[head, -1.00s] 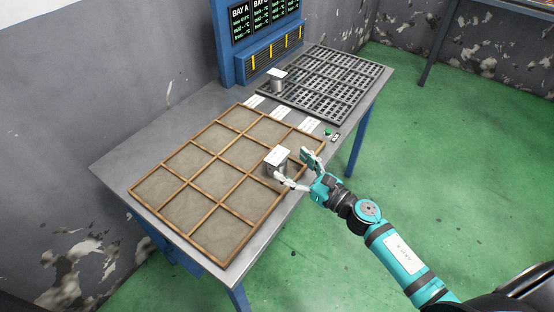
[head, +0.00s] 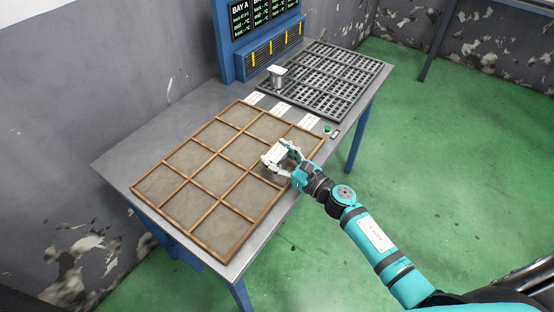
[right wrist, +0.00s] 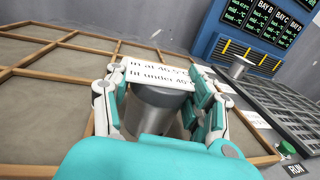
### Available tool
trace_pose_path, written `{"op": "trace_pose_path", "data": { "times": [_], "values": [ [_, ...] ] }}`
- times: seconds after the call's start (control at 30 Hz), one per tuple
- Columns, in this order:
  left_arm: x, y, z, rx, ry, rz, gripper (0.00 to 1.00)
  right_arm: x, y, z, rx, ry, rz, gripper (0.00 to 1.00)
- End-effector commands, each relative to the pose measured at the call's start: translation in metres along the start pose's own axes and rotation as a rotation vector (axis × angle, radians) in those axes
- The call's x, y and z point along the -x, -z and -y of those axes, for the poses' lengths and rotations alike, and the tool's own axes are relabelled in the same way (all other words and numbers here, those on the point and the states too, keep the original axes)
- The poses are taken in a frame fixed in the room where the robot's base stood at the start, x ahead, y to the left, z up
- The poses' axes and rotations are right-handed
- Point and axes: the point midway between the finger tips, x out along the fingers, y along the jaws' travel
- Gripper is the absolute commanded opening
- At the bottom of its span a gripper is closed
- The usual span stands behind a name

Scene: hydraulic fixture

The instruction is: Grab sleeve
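A metal cylindrical sleeve (right wrist: 155,108) stands upright between the fingers of my right gripper (right wrist: 160,105), with a white printed card (right wrist: 148,72) across its top. In the head view the sleeve's card (head: 273,154) shows over the right part of the wood-framed tray, and the right gripper (head: 281,160) reaches around it from the right. One finger lies on each side of the sleeve, very close to its wall. I cannot tell if both fingers press on it. My left gripper is out of view.
The wood-framed tray (head: 207,158) has several sandy compartments. A second metal cylinder (head: 277,80) stands at the edge of a dark grid rack (head: 335,72). White labels (head: 281,107), a green button (head: 327,129) and a blue display stand (head: 226,45) are nearby.

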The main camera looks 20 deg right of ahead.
Motion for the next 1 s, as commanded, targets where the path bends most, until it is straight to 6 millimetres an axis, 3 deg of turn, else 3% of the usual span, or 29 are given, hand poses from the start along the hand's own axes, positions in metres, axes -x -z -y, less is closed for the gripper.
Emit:
{"op": "trace_pose_path", "data": {
  "times": [0.03, 0.4, 0.77, 1.0],
  "values": [
    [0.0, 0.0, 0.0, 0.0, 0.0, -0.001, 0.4, 0.0, 0.0, 0.0, 0.0, 0.0, 0.0, 0.46],
    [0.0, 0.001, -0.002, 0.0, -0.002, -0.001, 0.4, 0.0, -0.002, 0.0, 0.001, 0.0, 0.003, 0.0],
    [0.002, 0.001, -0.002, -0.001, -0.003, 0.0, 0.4, 0.0, -0.008, 0.001, 0.004, 0.0, 0.002, 0.0],
    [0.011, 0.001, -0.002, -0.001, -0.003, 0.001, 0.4, 0.0, -0.036, 0.001, 0.008, -0.002, 0.003, 0.0]
  ]
}}
